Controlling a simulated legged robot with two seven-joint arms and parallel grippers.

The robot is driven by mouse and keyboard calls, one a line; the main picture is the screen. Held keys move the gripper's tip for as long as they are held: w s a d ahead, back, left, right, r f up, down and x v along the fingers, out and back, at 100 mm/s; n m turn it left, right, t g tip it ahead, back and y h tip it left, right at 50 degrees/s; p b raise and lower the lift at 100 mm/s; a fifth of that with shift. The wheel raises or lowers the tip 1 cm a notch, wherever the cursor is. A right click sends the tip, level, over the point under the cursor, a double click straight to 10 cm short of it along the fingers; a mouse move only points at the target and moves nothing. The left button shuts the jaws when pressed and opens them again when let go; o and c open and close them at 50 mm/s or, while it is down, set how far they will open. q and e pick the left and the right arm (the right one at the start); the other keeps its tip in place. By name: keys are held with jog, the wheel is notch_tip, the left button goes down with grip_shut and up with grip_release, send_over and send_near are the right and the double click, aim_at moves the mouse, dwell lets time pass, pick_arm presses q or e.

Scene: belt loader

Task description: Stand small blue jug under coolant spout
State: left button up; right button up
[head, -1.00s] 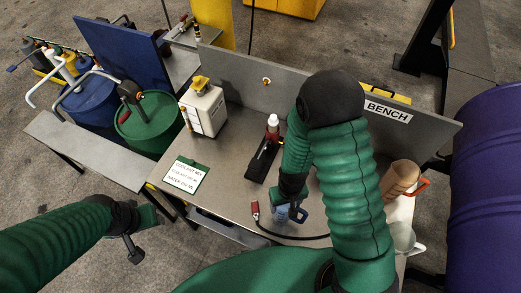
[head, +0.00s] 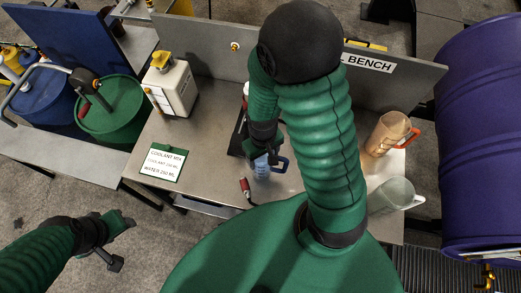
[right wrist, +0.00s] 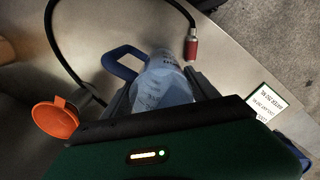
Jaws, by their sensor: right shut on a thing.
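The small blue jug (head: 262,169) is translucent with a dark blue handle. My right gripper (head: 263,156) is shut on it over the steel bench (head: 215,115). In the right wrist view the jug (right wrist: 165,82) sits between the fingers, its handle to the left; I cannot tell whether its base touches the bench. My left gripper (head: 120,243) is open and empty, off the bench's front left. A white canister (head: 178,88) with a yellow cap stands at the bench's left back. I cannot tell which fitting is the coolant spout.
A coolant mix card (head: 165,163) lies front left. A red hose end (head: 245,188) lies near the jug. An orange-handled jug (head: 388,133) and a clear jug (head: 395,196) stand right. A green drum (head: 112,108) is left of the bench. The back panel (head: 212,48) bounds the bench.

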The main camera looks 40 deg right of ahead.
jog(key=w+d+f+b, duration=0.3)
jog(key=w+f+b, duration=0.1)
jog(key=w, duration=0.1)
jog(key=shift+w+d+b, duration=0.3)
jog(key=shift+b, duration=0.05)
jog(key=shift+r, duration=0.15)
grip_shut()
jog(key=shift+a, duration=0.1)
jog(key=o, duration=1.7)
grip_release()
jog(key=shift+o, duration=0.6)
